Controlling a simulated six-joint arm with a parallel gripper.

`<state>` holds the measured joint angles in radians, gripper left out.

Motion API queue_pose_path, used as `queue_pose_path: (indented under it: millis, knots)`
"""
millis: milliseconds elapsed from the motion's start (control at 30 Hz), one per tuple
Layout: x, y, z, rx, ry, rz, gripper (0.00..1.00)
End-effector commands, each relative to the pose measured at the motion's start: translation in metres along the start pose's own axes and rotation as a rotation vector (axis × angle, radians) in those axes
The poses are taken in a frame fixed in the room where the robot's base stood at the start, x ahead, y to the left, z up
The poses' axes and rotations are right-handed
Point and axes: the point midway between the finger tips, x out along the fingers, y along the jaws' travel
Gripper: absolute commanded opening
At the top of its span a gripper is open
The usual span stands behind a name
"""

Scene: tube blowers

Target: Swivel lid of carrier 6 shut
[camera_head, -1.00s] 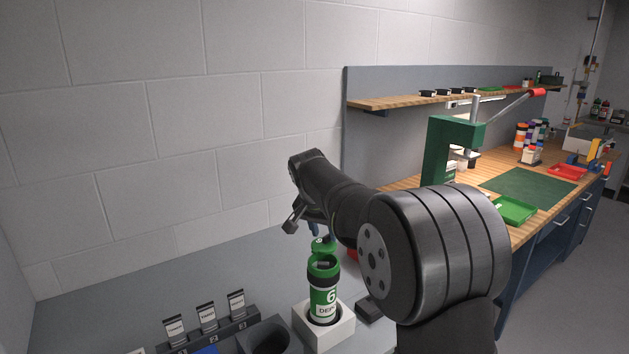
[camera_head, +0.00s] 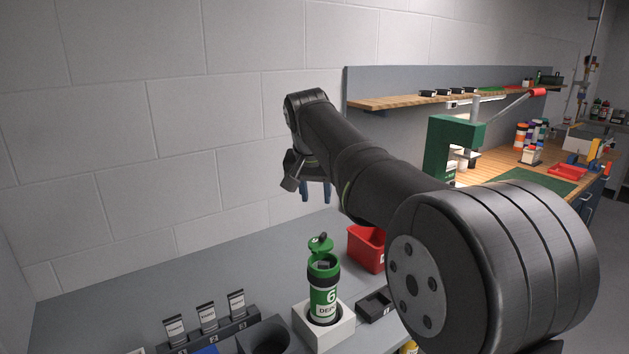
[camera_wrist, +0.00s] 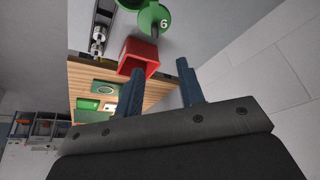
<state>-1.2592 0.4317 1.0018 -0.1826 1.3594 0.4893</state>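My gripper (camera_head: 316,196) is above and beyond the carrier, clear of the lid. Its blue fingers stand apart with nothing between them in the wrist view (camera_wrist: 160,68).
A red bin (camera_head: 366,250) stands right of and behind the carrier, near a small dark tray (camera_head: 374,306). A dark rack with upright cards (camera_head: 208,332) is at left. The workbench with a green press (camera_head: 452,145) is at right. The grey counter behind the carrier is clear.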

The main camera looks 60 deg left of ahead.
Motion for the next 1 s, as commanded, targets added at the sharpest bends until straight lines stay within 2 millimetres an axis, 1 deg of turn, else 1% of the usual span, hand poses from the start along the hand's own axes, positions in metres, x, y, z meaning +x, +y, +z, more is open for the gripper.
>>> queue_pose_path:
  millis: [33,100,300,433,733,867,967,1000]
  knots:
    - [-0.009,0.000,0.000,0.000,0.002,-0.001,0.35]
    - [-0.019,0.000,0.000,0.000,0.002,-0.001,0.35]
    - [-0.035,0.000,0.000,0.000,0.000,0.000,0.35]
    - [-0.037,0.000,0.000,0.000,0.000,0.000,0.35]
    - [-0.037,0.000,0.000,-0.011,0.000,0.001,0.35]
    - [-0.037,0.000,0.000,-0.114,-0.001,0.003,0.35]
    - [-0.037,-0.001,0.000,-0.279,-0.003,0.008,0.35]
    - [-0.037,-0.001,0.000,-0.358,-0.004,0.010,0.35]
